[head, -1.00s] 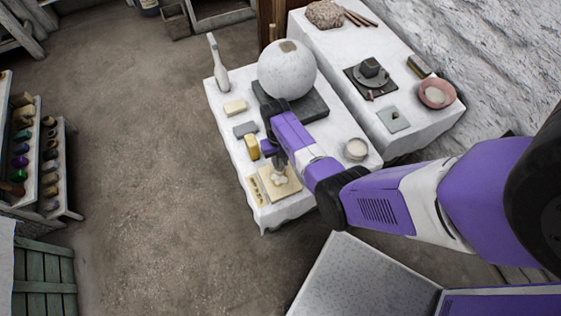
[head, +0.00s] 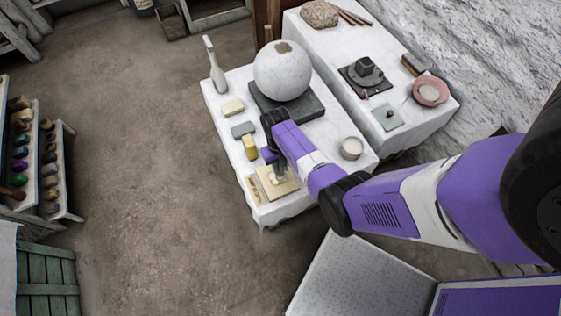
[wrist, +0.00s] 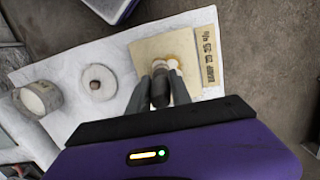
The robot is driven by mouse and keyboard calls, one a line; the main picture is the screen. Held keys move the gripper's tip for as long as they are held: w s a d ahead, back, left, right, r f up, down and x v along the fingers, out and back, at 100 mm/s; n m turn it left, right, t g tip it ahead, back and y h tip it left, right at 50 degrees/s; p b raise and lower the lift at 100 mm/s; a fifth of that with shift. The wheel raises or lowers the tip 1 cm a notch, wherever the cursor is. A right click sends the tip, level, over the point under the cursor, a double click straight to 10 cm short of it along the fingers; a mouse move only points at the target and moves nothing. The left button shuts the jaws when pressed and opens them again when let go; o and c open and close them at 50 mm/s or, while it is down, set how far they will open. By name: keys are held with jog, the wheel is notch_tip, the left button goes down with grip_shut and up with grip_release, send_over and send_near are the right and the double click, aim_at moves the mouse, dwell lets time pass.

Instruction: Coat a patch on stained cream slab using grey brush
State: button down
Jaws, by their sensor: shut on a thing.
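The cream slab (head: 290,185) lies flat on the near end of the white-covered table. It also shows in the wrist view (wrist: 148,52), with an orange-yellow stain (wrist: 182,45) partly covered by the brush's pale tip. My gripper (head: 277,164) is low over the slab. In the wrist view my gripper (wrist: 161,90) is shut on the grey brush (wrist: 160,88), whose handle stands between the fingers. The pale bristles are at the slab's surface and seem to touch it, though exact contact is hard to tell. Fingers and brush hide part of the slab.
A marked strip (wrist: 209,55) lies beside the slab. A yellow block (head: 250,147), a grey block (head: 243,130) and a white cup (head: 351,148) stand nearby. A big plaster sphere (head: 283,70) sits on a dark base (head: 304,107) farther back.

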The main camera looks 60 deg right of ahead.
jog(key=shift+w+d+b, duration=0.45)
jog(key=shift+w, duration=0.15)
jog(key=shift+w+d+b, duration=0.4)
jog(key=shift+w, duration=0.2)
jog(key=shift+s+a+r+p, duration=0.4)
jog(key=shift+s+r+p, duration=0.35)
jog(key=shift+p, duration=0.5)
jog(key=shift+w, duration=0.1)
jog(key=shift+f+b, duration=0.65)
jog(key=shift+f, duration=0.15)
jog(key=shift+a+r, duration=0.1)
jog(key=shift+s+a+r+p, duration=0.15)
jog(key=shift+s+p, duration=0.15)
jog(key=shift+p, duration=0.2)
jog(key=shift+s+a+f, duration=0.2)
jog(key=shift+s, duration=0.1)
